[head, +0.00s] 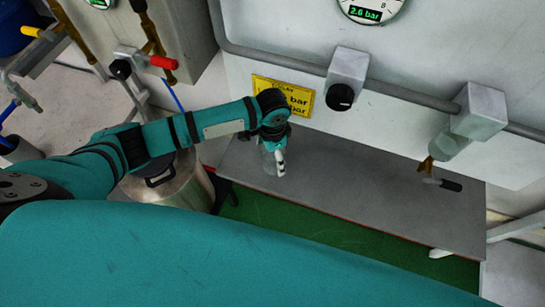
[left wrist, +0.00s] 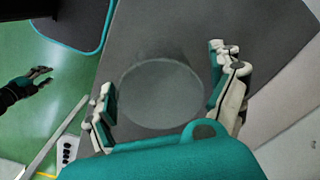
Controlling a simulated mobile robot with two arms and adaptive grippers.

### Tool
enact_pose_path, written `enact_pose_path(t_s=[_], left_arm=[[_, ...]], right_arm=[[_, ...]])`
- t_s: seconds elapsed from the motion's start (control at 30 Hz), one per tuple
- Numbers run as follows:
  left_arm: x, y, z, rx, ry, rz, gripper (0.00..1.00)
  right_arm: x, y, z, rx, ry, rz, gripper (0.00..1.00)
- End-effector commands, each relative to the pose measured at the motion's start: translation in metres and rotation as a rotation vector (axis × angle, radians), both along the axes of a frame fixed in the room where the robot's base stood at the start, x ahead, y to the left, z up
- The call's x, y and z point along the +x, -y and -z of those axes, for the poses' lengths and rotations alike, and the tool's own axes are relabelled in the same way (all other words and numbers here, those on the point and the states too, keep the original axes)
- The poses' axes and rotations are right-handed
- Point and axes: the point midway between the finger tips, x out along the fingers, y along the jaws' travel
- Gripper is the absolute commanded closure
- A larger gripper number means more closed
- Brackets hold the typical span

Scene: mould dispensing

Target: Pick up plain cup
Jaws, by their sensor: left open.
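The plain cup is clear and see-through. In the left wrist view the cup (left wrist: 160,95) shows as a round rim on the grey shelf, between the fingers of my left gripper (left wrist: 165,98). The fingers are open, one on each side of the cup, with no clear contact visible. In the head view my left gripper (head: 276,155) points down over the shelf, and the faint cup (head: 268,161) shows beside its fingers, partly hidden. My right gripper (left wrist: 41,79) shows small at the left of the left wrist view, its fingers apart and empty, away from the shelf.
The grey shelf (head: 350,195) runs along the white machine wall, mostly bare. A clear dispenser with a brass tap (head: 428,164) and dark handle hangs over its right end. A steel pot (head: 172,185) stands left of the shelf. A black knob (head: 340,97) is on the wall.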

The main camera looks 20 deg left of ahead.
Motion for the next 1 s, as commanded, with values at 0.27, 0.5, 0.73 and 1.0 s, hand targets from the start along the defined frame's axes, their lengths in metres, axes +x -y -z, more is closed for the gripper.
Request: enact_pose_path(t_s=[0.27,0.5,0.73,1.0], left_arm=[[-0.0001,-0.0001,-0.0003,0.0,0.0,0.0,0.33],[0.0,-0.0001,-0.0005,0.0,0.0,-0.001,0.6],[0.0001,-0.0001,-0.0006,0.0,0.0,-0.001,0.61],[0.0006,0.0001,-0.0066,-0.001,0.001,-0.001,0.61]], right_arm=[[-0.0002,-0.0005,0.0002,0.001,0.0,0.0,0.6],[-0.0003,-0.0013,0.0002,0.002,0.0,0.0,0.6],[-0.0002,-0.0029,0.0002,0.003,0.0,0.0,0.6],[-0.0002,-0.0034,0.0032,0.004,0.0,-0.001,0.6]])
